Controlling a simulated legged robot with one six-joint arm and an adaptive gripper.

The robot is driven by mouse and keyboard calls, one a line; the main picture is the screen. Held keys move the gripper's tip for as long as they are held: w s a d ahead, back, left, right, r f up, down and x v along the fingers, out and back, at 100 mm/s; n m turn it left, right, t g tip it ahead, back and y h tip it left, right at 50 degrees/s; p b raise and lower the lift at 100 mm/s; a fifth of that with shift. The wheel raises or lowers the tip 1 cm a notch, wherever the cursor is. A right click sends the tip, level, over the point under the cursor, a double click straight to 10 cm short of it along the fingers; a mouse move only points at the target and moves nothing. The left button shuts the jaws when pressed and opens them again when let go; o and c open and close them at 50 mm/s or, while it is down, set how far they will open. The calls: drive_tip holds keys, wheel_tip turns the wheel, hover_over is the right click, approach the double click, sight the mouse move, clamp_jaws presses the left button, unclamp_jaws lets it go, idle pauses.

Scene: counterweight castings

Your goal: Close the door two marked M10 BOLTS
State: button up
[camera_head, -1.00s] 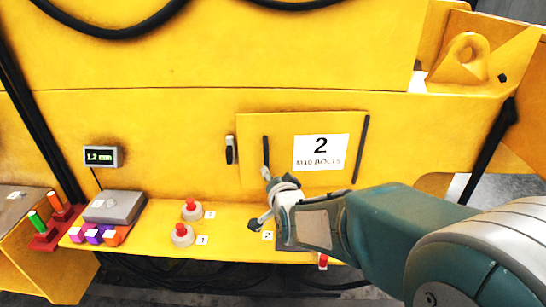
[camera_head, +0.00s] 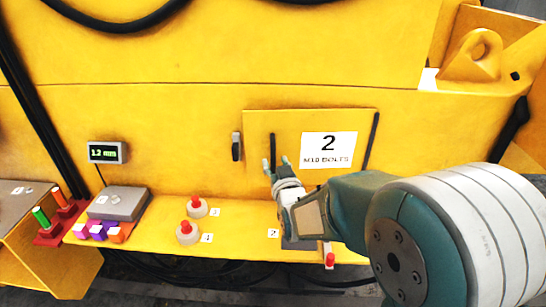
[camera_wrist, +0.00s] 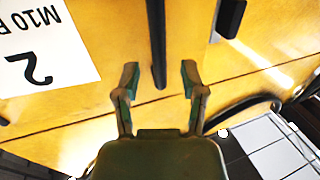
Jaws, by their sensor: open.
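The door (camera_head: 290,125) is a yellow panel with a white label (camera_head: 328,149) reading "2 M10 BOLTS". A dark upright bar (camera_head: 273,148) is on its left part, and another dark strip (camera_head: 371,141) runs along its right edge. From these views I cannot tell whether the door is fully flush. My gripper (camera_head: 277,165) is open and empty at the lower end of the left bar. In the wrist view, the bar (camera_wrist: 156,40) ends between the two spread fingers of my gripper (camera_wrist: 160,75); contact is not visible. My arm hides the panel's lower right.
A dark latch-like piece (camera_head: 236,146) is on the wall left of the door. The yellow ledge below holds red-topped knobs (camera_head: 188,233), a grey box (camera_head: 118,204) and small coloured blocks (camera_head: 98,232). A gauge (camera_head: 107,152) reads 1.2 mm.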

sight(274, 159)
drive_tip(key=shift+x, duration=1.6)
clamp_jaws()
drive_tip(key=shift+d+x, duration=0.2)
drive_tip(key=shift+x, duration=1.35)
